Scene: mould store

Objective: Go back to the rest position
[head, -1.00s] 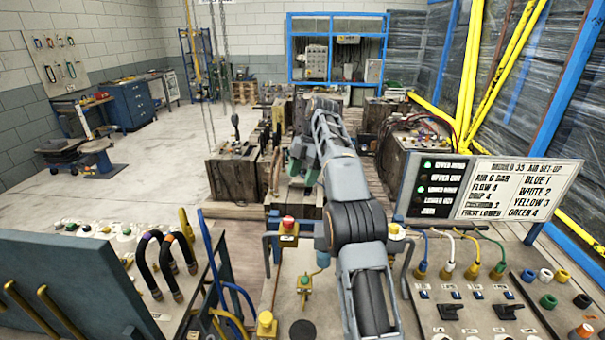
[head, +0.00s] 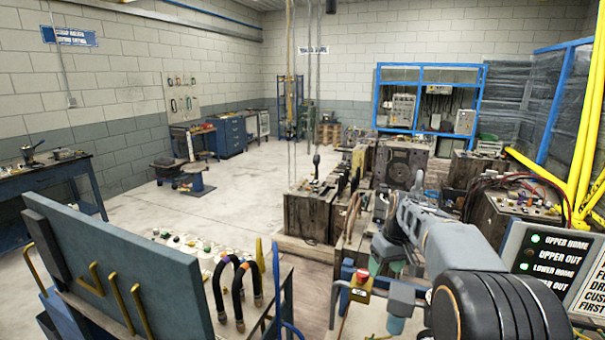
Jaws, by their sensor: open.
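My arm reaches forward from the lower right in the head view. My gripper (head: 381,252) is at its far end, pointing down beside the arm, small and partly hidden by the arm links. Its greenish fingers are apart and I see nothing held between them. It is in front of the wooden crates, above the near bench area. Whether it touches anything below cannot be told.
A panel with hanging hoses (head: 236,285) and a blue-grey board (head: 125,265) stand at the lower left. A red-topped yellow button box (head: 361,284) is near my arm. A lit sign board (head: 545,255) is at right. Wooden crates (head: 311,215) stand ahead; open floor lies left.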

